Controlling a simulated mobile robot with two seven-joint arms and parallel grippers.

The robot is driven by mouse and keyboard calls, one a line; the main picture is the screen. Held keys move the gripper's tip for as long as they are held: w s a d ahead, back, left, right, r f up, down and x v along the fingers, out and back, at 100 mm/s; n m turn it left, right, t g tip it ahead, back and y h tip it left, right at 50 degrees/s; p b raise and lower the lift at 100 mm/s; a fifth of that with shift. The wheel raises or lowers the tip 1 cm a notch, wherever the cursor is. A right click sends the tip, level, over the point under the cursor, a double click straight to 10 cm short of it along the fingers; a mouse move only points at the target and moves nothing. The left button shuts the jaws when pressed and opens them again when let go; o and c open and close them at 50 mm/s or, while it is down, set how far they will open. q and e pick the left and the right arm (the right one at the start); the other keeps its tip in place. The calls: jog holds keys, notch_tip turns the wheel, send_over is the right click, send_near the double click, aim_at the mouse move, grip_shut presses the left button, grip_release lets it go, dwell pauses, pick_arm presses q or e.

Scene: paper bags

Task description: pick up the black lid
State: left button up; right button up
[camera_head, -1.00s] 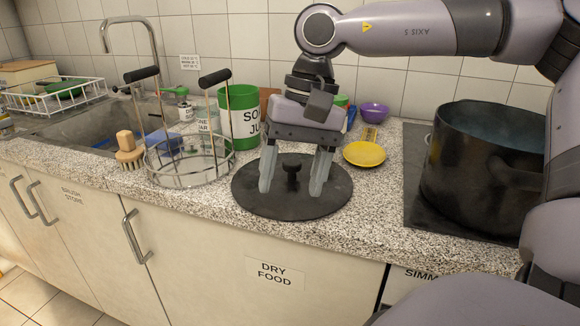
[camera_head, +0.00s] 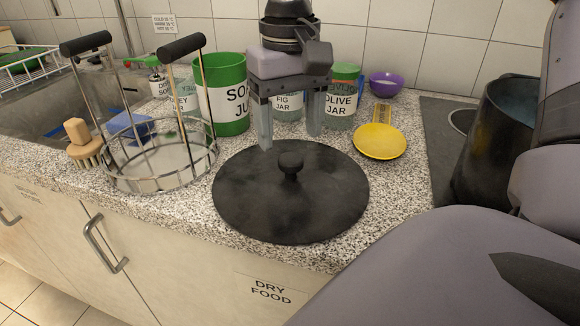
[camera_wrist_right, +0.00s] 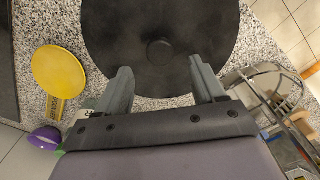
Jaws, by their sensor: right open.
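The black lid (camera_head: 262,205) lies flat on the speckled counter, with a round knob (camera_head: 290,162) standing up at its middle. My right gripper (camera_head: 290,142) is open and empty, fingers pointing down, above and behind the lid's knob near its far edge. In the right wrist view the lid (camera_wrist_right: 200,30) fills the upper middle. There its knob shows ahead of the open fingers (camera_wrist_right: 159,85), roughly centred between them and not held. My left gripper is not in view.
A wire basket (camera_head: 205,165) with upright black handles stands left of the lid. A green-and-white jar (camera_head: 224,100), a fig jar (camera_head: 287,108) and an olive jar (camera_head: 341,103) stand behind. A yellow spoon rest (camera_head: 380,142) lies right, before a dark pot (camera_head: 485,140).

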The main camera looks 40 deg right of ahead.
aim_at(292, 159)
jog(key=f, duration=0.3)
jog(key=f+b, duration=0.1)
jog(key=f, duration=0.1)
jog(key=shift+s+a, duration=0.2)
jog(key=shift+s, duration=0.2)
jog(key=shift+f, duration=0.35)
grip_shut()
